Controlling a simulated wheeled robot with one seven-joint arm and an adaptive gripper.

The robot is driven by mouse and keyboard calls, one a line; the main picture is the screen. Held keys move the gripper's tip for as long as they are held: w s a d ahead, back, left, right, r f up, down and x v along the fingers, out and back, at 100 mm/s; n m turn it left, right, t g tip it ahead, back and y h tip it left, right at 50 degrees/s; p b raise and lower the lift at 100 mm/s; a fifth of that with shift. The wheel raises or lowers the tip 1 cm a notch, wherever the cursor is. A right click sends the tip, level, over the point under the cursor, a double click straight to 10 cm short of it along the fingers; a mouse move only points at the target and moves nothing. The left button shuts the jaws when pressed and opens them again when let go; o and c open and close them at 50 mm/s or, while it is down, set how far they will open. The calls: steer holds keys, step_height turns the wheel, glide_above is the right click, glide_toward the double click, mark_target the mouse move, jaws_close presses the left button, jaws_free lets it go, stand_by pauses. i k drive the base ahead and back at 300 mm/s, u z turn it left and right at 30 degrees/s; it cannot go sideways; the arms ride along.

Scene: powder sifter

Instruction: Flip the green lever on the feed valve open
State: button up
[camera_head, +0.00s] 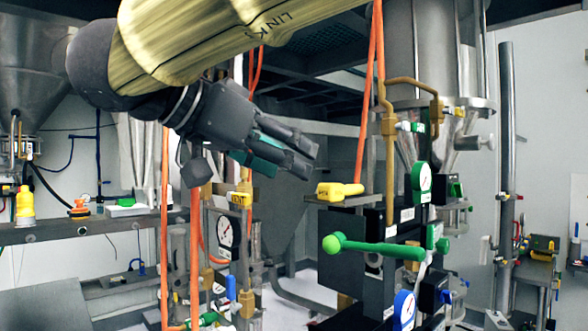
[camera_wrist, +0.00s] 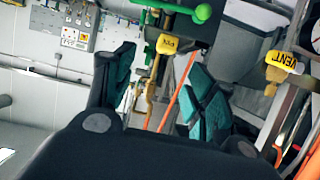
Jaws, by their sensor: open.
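The green lever (camera_head: 375,248) sticks out to the left from the valve assembly (camera_head: 372,285), roughly level, with a round ball at its free end. In the wrist view the lever's green ball end (camera_wrist: 203,12) shows at the top edge; the rest is partly cut off. My gripper (camera_head: 303,160) is open and empty, up and to the left of the lever and clear of it. In the wrist view the teal-padded fingers of my gripper (camera_wrist: 160,90) are spread apart with nothing between them.
A yellow tagged fitting (camera_head: 340,190) sits above the lever, between its height and my gripper. A green-rimmed gauge (camera_head: 421,182) and a blue-rimmed gauge (camera_head: 404,310) are close by. Orange hoses (camera_head: 368,100) run vertically. A yellow VENT tag (camera_wrist: 283,62) shows at the right.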

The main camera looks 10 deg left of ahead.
mark_target(334, 244)
steer(key=u, duration=0.05)
steer(key=k, duration=1)
steer(key=z, duration=0.05)
